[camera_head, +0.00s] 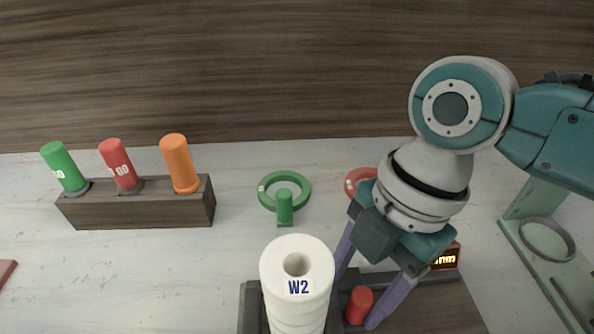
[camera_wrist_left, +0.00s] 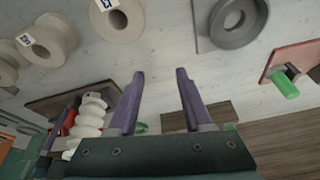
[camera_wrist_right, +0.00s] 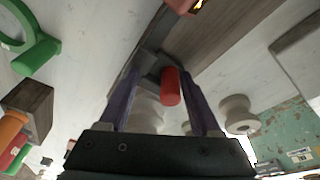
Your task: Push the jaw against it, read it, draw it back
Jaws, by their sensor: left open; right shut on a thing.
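A white ribbed clay piece (camera_head: 298,262) marked W2 stands upright on the gauge, with a hole in its top. The gauge has a dark wooden bed (camera_head: 440,305), a grey end block (camera_head: 249,304) left of the piece, and a red knob (camera_head: 360,304) on its sliding jaw at the right. An orange-lit display (camera_head: 446,258) ends in mm; its digits are partly hidden. My right gripper (camera_head: 355,301) is shut on the red knob, which also shows in the right wrist view (camera_wrist_right: 171,88). Whether the jaw touches the piece is unclear. My left gripper (camera_wrist_left: 160,75) is open and empty.
A wooden rack (camera_head: 140,212) holds green, red and orange pegs at the left. Green (camera_head: 284,192) and red (camera_head: 360,180) ring gauges lie behind the gauge. A pale green stand (camera_head: 555,265) is at the right. More white spools (camera_wrist_left: 48,40) show in the left wrist view.

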